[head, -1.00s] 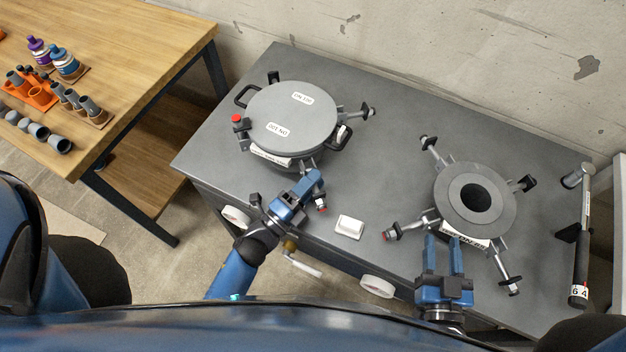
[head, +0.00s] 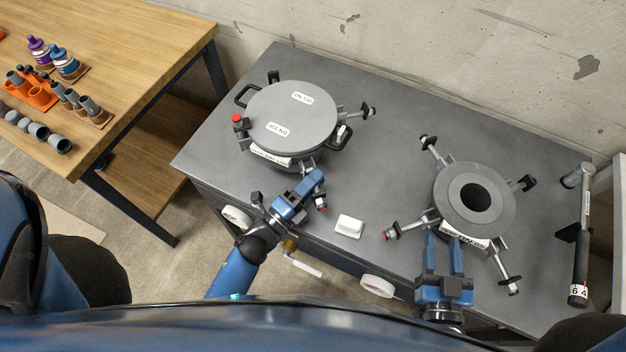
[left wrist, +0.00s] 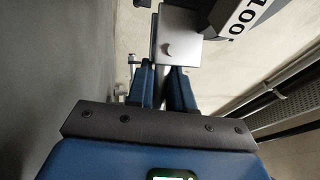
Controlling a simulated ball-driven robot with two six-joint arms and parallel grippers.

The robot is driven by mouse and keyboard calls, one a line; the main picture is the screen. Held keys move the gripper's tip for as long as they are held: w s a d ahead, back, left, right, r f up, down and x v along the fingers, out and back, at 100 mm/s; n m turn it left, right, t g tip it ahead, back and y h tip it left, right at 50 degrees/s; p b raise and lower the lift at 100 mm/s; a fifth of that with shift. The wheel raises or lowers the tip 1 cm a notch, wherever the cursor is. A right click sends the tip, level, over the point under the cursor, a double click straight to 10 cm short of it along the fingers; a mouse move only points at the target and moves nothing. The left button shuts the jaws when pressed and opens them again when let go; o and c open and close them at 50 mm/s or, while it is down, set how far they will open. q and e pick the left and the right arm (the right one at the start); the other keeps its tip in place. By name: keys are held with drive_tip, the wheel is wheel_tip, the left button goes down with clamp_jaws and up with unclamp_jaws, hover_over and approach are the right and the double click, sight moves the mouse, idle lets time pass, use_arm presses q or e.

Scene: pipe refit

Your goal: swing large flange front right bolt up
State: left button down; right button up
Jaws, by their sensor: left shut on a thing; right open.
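The large flange stands at the back left of the grey bench under a round grey lid (head: 291,115) with white labels. Several swing bolts stick out around it. My left gripper (head: 316,182) is at its front right side, shut on the front right bolt (head: 321,207), whose dark, red-marked end shows just past the fingers, pointing outward and low. In the left wrist view, a grey shank runs between the two blue fingers (left wrist: 164,88) below a grey bracket (left wrist: 178,38). My right gripper (head: 444,246) is open and empty at the front of the small flange (head: 448,205).
The small flange has splayed bolts around it. A white block (head: 349,226) lies between the flanges near the front edge. A black-handled tool (head: 581,250) is at the right end. A wooden table (head: 130,60) with pipe parts stands at left. A concrete wall is behind.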

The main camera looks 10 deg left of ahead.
use_arm(q)
drive_tip(key=shift+w+r+n+g+y+p, duration=0.1)
drive_tip(key=shift+r+n+g+y+p, duration=0.6)
drive_tip(key=shift+p, duration=1.75)
drive_tip(key=shift+r+n+g+y+p, duration=0.1)
drive_tip(key=shift+n+p, duration=1.15)
drive_tip(key=shift+p, duration=1.25)
drive_tip(key=shift+w+r+n+g+y+p, duration=0.1)
drive_tip(key=shift+r+n+g+y+p, duration=0.25)
drive_tip(key=shift+n+p, duration=1.35)
drive_tip(key=shift+a+f+m+p, duration=0.1)
drive_tip(key=shift+m+p, duration=0.25)
drive_tip(key=shift+p, duration=1.3)
